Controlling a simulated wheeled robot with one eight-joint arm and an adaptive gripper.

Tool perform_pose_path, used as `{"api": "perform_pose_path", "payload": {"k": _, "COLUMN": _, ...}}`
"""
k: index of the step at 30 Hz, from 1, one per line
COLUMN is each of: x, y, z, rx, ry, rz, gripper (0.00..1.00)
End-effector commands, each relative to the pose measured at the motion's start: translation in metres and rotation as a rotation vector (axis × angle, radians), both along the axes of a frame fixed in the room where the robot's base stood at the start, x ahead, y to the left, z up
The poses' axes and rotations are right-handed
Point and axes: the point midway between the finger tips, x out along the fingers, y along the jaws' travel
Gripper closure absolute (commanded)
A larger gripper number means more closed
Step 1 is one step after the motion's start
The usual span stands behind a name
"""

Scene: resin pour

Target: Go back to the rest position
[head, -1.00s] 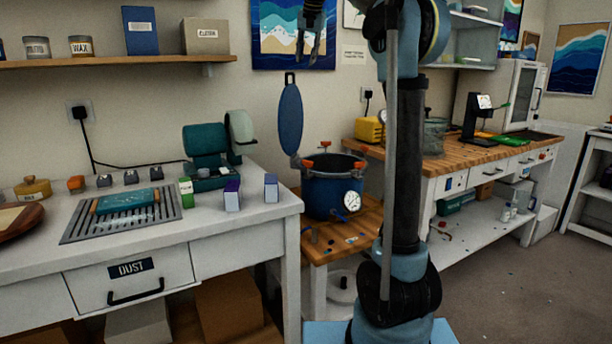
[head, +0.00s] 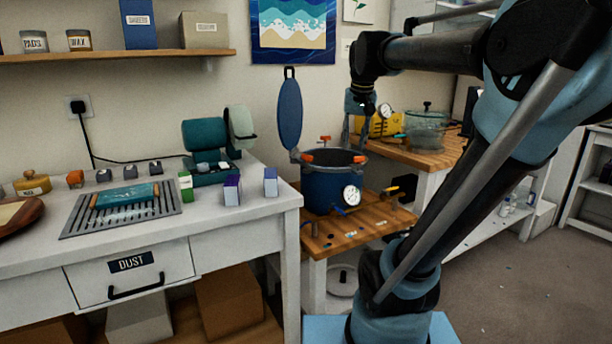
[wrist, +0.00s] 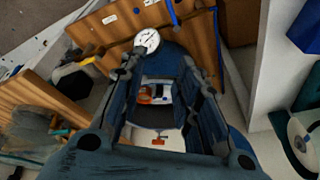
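My gripper (head: 356,132) hangs from my bent arm in the head view, pointing down above the right side of the blue pressure pot (head: 325,188). In the wrist view my gripper (wrist: 161,66) has its two fingers spread apart, with no object held between them. The pot's round dial gauge (wrist: 147,40) shows just past the fingertips there. The pot's blue lid (head: 290,115) stands upright behind it. The pot's inside is mostly hidden in the head view. Whether the fingers touch the pot's rim I cannot tell.
The pot stands on a low wooden stand (head: 375,222) between the white workbench (head: 245,210) and a wooden-topped counter (head: 440,153). The counter holds a yellow device (head: 385,125) and a glass vessel (head: 427,128). Small boxes stand near the workbench's right edge. Open floor lies at right.

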Motion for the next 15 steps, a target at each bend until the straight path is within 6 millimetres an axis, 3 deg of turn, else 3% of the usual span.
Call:
{"api": "perform_pose_path", "payload": {"k": 3, "x": -0.038, "y": -0.012, "z": -0.048, "rx": -0.014, "ry": 0.015, "rz": 0.019, "gripper": 0.70}}
{"api": "perform_pose_path", "payload": {"k": 15, "x": -0.156, "y": -0.038, "z": -0.209, "rx": -0.052, "ry": 0.070, "rz": 0.087, "gripper": 0.70}}
